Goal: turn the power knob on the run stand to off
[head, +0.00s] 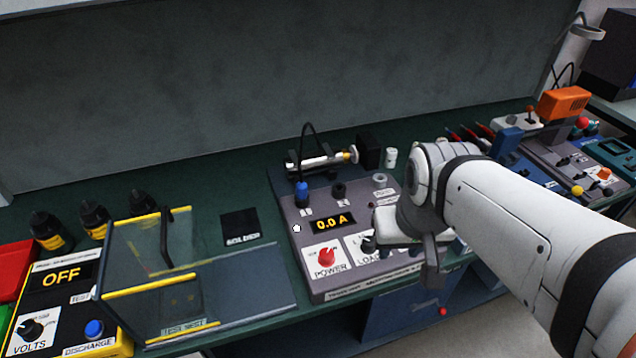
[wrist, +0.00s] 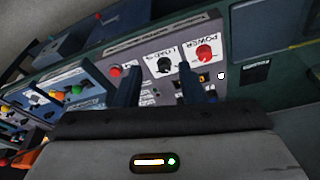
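The run stand (head: 312,282) is a grey box in the middle of the bench in the head view, with its display (head: 333,222) reading "0.0 A". Its red power knob (head: 326,257) sits on a white POWER plate at the front left; I cannot tell its setting. The knob also shows in the wrist view (wrist: 204,53), upside down. My gripper (head: 388,241) is over the right part of the stand and partly hides the LOAD plate. In the wrist view its two fingers stand apart and empty, with the dark load knob (wrist: 165,65) seen between them and the power knob outside them.
Left of the stand are a clear-walled test box (head: 150,265) with yellow edges and a yellow-and-black unit (head: 62,285) reading "OFF". A cylinder with a cable (head: 318,162) lies behind the display. More equipment (head: 565,160) stands at the right, beyond my arm.

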